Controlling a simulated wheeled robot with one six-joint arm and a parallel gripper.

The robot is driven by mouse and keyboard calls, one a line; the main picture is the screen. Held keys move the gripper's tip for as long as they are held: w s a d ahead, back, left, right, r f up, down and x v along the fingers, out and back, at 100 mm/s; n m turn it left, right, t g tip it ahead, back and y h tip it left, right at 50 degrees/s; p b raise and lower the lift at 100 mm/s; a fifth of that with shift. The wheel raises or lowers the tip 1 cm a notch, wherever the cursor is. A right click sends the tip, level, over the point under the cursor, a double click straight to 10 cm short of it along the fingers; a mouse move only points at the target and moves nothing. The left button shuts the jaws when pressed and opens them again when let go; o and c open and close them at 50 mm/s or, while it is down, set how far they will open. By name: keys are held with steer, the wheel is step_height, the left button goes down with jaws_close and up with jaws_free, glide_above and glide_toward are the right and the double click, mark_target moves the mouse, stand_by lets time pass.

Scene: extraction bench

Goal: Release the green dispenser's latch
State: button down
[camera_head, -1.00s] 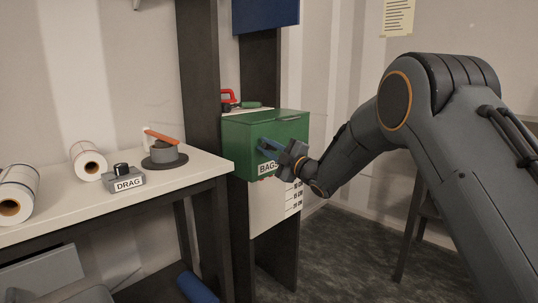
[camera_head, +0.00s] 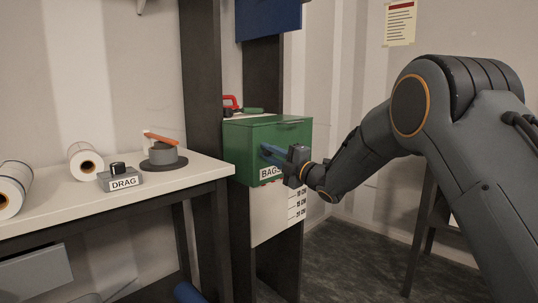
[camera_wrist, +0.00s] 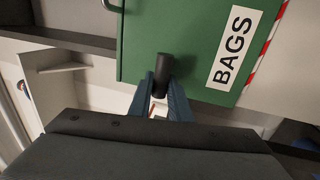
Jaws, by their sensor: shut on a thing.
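The green dispenser (camera_head: 290,135) is a box with a BAGS label, fixed on a dark post frame. Its lid looks closed. My gripper (camera_head: 265,150) is at its front face, with blue fingers pointing at the box just above the label. In the wrist view, my gripper (camera_wrist: 161,88) is shut on a black cylindrical latch knob (camera_wrist: 163,66), which stands out from the green face (camera_wrist: 190,45) beside the label. The fingers cover the knob's lower part.
A white table (camera_head: 120,205) at left carries paper rolls (camera_head: 85,161), a grey DRAG block (camera_head: 121,180) and a round grey device with an orange arm (camera_head: 163,155). Red and green items (camera_head: 232,105) show behind the dispenser's top. Dark floor (camera_head: 350,255) is open below right.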

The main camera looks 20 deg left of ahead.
steer(key=shift+f, duration=0.15)
steer(key=c, duration=1.9)
jaws_free()
steer(key=shift+s+a, duration=0.1)
steer(key=shift+d, duration=0.5)
steer(key=v, duration=0.7)
steer(key=shift+s+a, duration=0.1)
steer(key=shift+s, duration=0.05)
